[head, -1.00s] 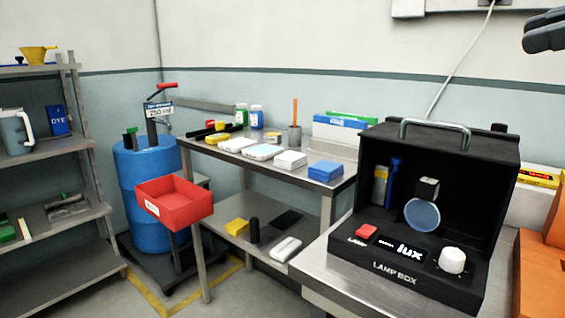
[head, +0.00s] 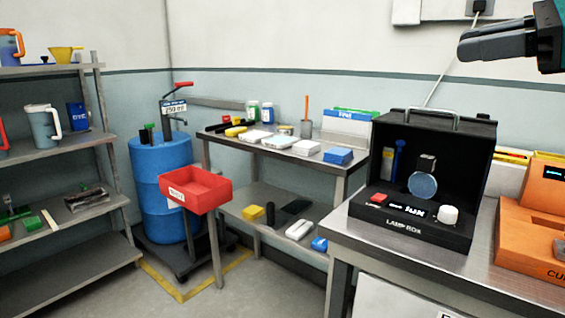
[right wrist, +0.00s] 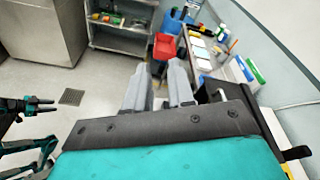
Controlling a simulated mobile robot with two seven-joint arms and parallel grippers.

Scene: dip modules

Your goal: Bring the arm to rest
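My right gripper (head: 482,45) hangs in the air at the top right of the head view, well above the lamp box and clear of it. In the right wrist view its two grey fingers (right wrist: 160,75) stand apart with nothing between them. The teal and black parts of my left arm show at the left edge of the right wrist view, with the small dark left gripper (right wrist: 42,105) at its end. Its opening is too small to judge. The left arm is not in the head view.
A black lamp box (head: 415,230) stands on a metal bench (head: 400,268), beside an orange unit (head: 530,245). Further back are a bench with several boxes, a red bin (head: 195,190), a blue drum (head: 165,220) and a shelf rack (head: 75,215). Open floor shows in the wrist view.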

